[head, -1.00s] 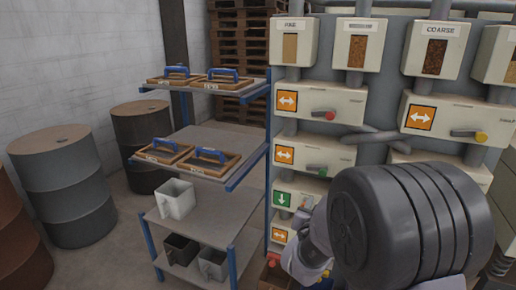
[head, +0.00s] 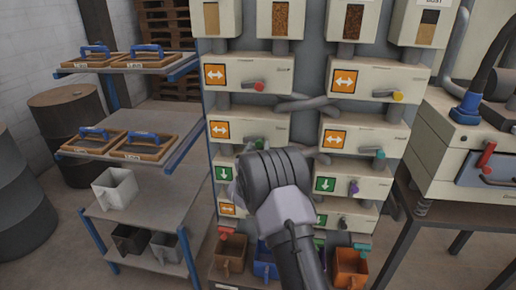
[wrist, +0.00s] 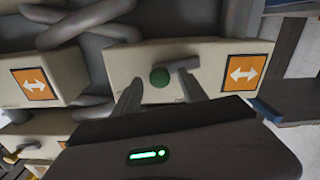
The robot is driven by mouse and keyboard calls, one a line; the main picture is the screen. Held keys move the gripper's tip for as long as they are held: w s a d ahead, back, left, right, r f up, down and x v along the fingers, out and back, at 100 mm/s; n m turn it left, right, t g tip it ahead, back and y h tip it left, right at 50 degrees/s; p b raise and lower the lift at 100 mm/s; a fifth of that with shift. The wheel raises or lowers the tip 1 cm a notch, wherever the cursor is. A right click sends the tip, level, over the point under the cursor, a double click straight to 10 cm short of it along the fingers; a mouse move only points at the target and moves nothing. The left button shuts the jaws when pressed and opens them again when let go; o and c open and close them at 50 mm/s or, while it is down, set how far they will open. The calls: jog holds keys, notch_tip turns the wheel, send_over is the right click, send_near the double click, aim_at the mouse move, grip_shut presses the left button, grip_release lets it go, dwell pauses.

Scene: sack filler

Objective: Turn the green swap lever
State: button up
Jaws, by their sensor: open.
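The green swap lever has a round green knob (wrist: 160,77) and a grey bar. In the wrist view it sits on the front of a cream box (wrist: 215,65) beside an orange double-arrow label. My gripper (wrist: 160,92) is open, with one finger on either side of the knob and nothing clearly held. I cannot tell whether a finger touches the lever. In the head view the green lever (head: 257,143) shows just above my wrist, on the second-row box at left. My fingers are hidden there behind my arm.
Nearby boxes carry a red lever (head: 259,86), a yellow lever (head: 397,96), a teal lever (head: 380,154) and a purple lever (head: 354,187). Grey pipes (head: 310,103) run between the boxes. A blue-framed shelf cart (head: 180,150) stands at left and a machine table (head: 455,205) at right.

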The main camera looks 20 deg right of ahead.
jog(key=shift+w+d, duration=0.15)
jog(key=shift+w, duration=0.1)
jog(key=shift+c, duration=0.2)
grip_shut()
dwell(1.1)
